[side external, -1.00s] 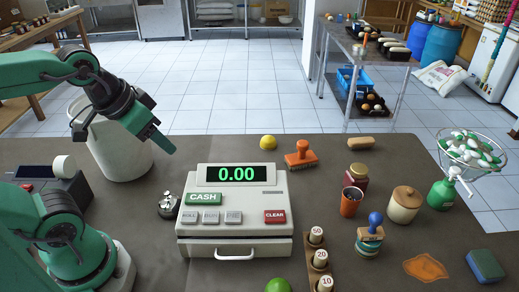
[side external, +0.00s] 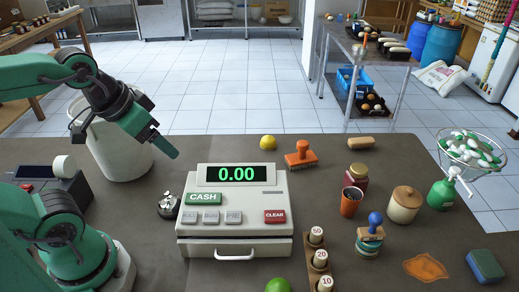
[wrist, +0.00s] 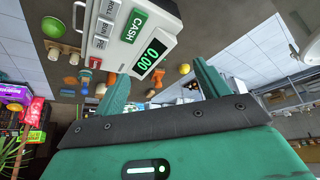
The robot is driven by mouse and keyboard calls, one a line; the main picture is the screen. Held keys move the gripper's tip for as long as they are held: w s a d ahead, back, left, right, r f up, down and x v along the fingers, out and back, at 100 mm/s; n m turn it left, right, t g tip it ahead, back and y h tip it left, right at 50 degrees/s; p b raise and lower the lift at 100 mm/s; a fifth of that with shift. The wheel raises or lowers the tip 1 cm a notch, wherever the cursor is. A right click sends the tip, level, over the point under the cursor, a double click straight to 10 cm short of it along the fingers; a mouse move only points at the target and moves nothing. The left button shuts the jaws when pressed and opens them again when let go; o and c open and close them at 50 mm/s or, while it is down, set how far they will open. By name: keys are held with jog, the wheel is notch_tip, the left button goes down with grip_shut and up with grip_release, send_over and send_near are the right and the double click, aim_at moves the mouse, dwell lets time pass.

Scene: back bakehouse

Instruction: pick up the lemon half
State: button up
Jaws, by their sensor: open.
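The lemon half (side external: 267,142) is a small yellow rounded thing near the far edge of the counter, behind the cash register. In the wrist view it shows as a yellow ball-like shape (wrist: 185,69) between the two finger lines, beyond the tips. My gripper (side external: 166,147) is open and empty, above the counter at the left, well to the left of the lemon half. In the wrist view my gripper's two green fingers (wrist: 162,80) stand apart with nothing between them. The lemon half's cut face cannot be made out.
The cash register (side external: 235,215) stands in the middle. A white bucket (side external: 120,155) stands behind my arm, and a bell (side external: 169,206) is beside the register. An orange-handled stamp (side external: 301,157) stands right of the lemon half. The counter (side external: 220,148) is bare left of it.

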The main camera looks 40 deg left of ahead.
jog(key=shift+w+r, duration=0.1)
jog(key=w+a+r+g, duration=0.1)
jog(key=w+r, duration=0.4)
jog(key=w, duration=0.6)
jog(key=n+g, duration=0.3)
jog(key=g, duration=0.2)
send_over(268, 141)
jog(key=w+a, duration=0.1)
notch_tip(268, 141, down, 21)
jog(key=shift+a+r, duration=0.1)
jog(key=shift+w+f, duration=0.15)
jog(key=shift+f, duration=0.15)
jog(key=shift+f, duration=0.1)
jog(key=shift+f, duration=1.2)
